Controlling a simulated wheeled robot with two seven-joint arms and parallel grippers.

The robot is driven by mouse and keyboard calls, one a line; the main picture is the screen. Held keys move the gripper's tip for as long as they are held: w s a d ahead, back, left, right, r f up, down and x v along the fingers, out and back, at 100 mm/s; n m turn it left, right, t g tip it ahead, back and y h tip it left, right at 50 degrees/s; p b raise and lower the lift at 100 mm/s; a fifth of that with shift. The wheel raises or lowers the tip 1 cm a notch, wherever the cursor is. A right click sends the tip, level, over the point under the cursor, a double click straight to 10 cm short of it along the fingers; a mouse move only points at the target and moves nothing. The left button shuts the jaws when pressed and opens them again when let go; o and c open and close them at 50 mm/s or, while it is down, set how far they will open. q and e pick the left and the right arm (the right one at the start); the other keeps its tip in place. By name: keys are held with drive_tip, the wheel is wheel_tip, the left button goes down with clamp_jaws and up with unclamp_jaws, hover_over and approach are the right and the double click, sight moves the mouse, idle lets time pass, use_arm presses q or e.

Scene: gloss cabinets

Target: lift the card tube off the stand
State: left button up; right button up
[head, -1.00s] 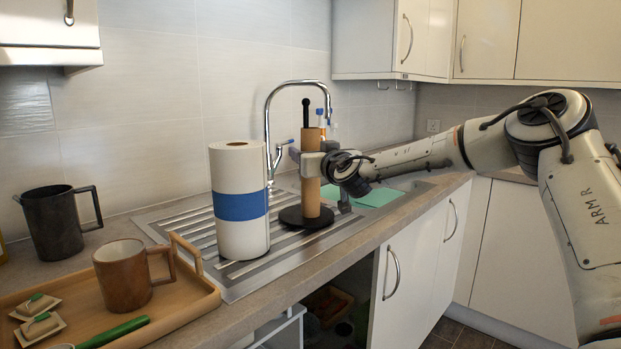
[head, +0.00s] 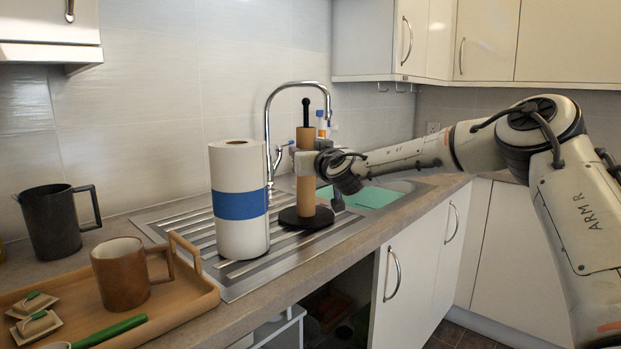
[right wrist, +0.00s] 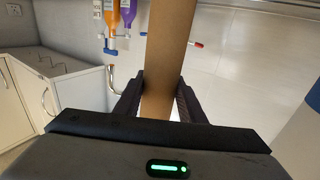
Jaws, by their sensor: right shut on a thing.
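The brown card tube (head: 306,185) is upright around the post of the black stand (head: 291,219), whose round base sits on the drainboard. The post's black knob shows above the tube's top. My right gripper (head: 308,163) is shut on the tube at about mid height. In the right wrist view the tube (right wrist: 168,50) runs between the two dark fingers (right wrist: 160,97), which touch its sides. Whether the tube's lower end rests on the base is hard to tell. My left gripper is not in view.
A paper towel roll (head: 239,180) with a blue band stands left of the stand. The tap (head: 267,110) rises close behind. A wooden tray (head: 190,300) with a brown mug (head: 121,274) is at the front left, a dark jug (head: 56,222) behind it.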

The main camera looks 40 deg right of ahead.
sight(307, 119)
drive_tip(key=shift+r+p, duration=0.8)
drive_tip(key=shift+r, duration=1.25)
drive_tip(key=shift+b, duration=0.45)
drive_tip(key=shift+r+p, duration=1.2)
drive_tip(key=shift+r, duration=0.8)
drive_tip(key=shift+b, duration=0.35)
